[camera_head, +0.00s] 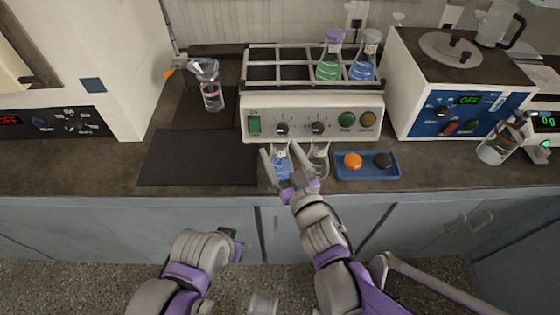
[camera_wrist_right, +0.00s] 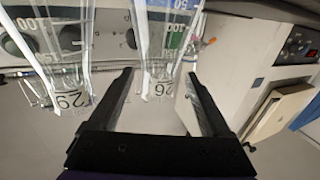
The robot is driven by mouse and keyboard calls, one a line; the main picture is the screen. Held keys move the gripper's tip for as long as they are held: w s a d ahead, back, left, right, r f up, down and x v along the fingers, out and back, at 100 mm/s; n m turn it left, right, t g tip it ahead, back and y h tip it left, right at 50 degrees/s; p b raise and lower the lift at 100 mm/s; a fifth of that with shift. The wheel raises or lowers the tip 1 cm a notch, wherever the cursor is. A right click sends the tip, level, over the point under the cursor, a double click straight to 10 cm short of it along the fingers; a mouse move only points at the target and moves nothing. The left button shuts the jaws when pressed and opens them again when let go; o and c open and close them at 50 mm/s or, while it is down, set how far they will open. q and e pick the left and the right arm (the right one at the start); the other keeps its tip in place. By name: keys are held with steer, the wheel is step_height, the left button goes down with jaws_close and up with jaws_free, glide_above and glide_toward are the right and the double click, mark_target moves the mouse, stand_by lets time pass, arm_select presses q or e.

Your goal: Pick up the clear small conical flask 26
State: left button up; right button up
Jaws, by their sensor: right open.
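The small conical flask 26 (camera_wrist_right: 160,88) shows in the right wrist view as clear glass with a "26" label. It lies between the spread fingers of my right gripper (camera_wrist_right: 158,75), with gaps at the sides. In the head view the flask (camera_head: 281,166) stands near the counter's front edge and looks bluish, partly hidden by my right gripper (camera_head: 281,151). The right gripper is open; no grip on the glass shows. A similar clear flask 29 (camera_wrist_right: 70,95) is just beside it, also in the head view (camera_head: 319,160). My left gripper (camera_head: 235,247) is low before the counter, its fingers unclear.
A shaker (camera_head: 310,118) with a rack on top stands right behind the flasks. A blue tray (camera_head: 367,172) with an orange and a dark knob-like piece is to the right. A dark mat (camera_head: 198,158) to the left is bare.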

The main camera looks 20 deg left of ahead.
mark_target(277, 143)
steer(key=x, duration=0.5)
steer(key=shift+d, duration=0.1)
jaws_close()
stand_by(0.4)
